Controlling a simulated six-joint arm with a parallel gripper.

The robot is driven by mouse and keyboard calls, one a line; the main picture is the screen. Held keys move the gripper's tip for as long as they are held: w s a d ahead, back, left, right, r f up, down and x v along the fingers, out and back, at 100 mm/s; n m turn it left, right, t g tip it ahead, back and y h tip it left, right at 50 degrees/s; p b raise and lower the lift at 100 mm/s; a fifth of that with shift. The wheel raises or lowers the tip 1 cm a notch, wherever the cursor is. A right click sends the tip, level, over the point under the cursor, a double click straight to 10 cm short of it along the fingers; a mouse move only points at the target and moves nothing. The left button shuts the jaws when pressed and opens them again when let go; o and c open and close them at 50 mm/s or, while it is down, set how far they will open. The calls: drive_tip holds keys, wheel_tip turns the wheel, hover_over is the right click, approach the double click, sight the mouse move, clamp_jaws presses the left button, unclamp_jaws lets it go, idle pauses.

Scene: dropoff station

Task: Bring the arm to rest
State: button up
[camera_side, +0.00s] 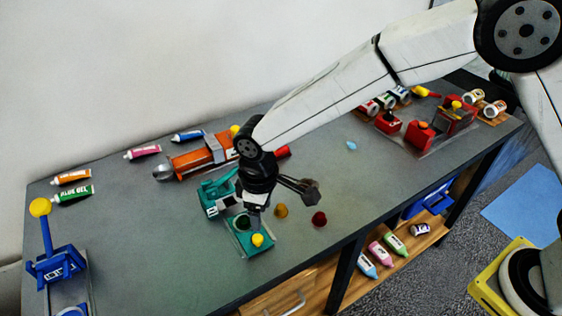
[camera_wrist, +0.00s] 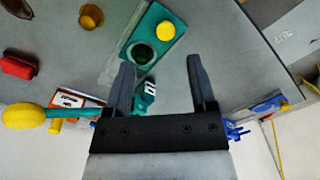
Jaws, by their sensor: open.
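My gripper (camera_side: 256,208) is over the middle of the grey table, pointing down above the teal station. In the wrist view my gripper (camera_wrist: 162,72) is open, its two dark fingers wide apart with nothing held between them. The teal station (camera_side: 262,250) has a dark round opening and a yellow button; its plate (camera_wrist: 130,38) lies just beyond the fingertips in the wrist view. My arm reaches in from the upper right, bent and held out over the table. I cannot tell the exact height of the fingertips above the station.
The grey table (camera_side: 150,235) has bare room at front left. An orange machine (camera_side: 190,163) stands behind my gripper, a blue lever device (camera_side: 55,265) at left, and red devices (camera_side: 420,132) at right. Tubes (camera_side: 72,195) lie at back left. Small lumps (camera_side: 319,219) lie near my gripper.

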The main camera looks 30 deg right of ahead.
drive_tip(key=s+d+r+m+t, duration=0.1)
drive_tip(key=d+r+m, duration=0.1)
drive_tip(key=d, duration=0.6)
drive_tip(key=s+d+r+m, duration=0.1)
drive_tip(key=d+r+m, duration=0.1)
drive_tip(key=d, duration=0.5)
drive_tip(key=s+d+m+t, duration=0.1)
drive_tip(key=s+d+m, duration=0.3)
drive_tip(key=s+d, duration=0.5)
drive_tip(key=d, duration=0.4)
drive_tip(key=shift+s+d+m+t, duration=0.15)
drive_tip(key=shift+s+m+t, duration=0.15)
drive_tip(key=shift+s, duration=0.05)
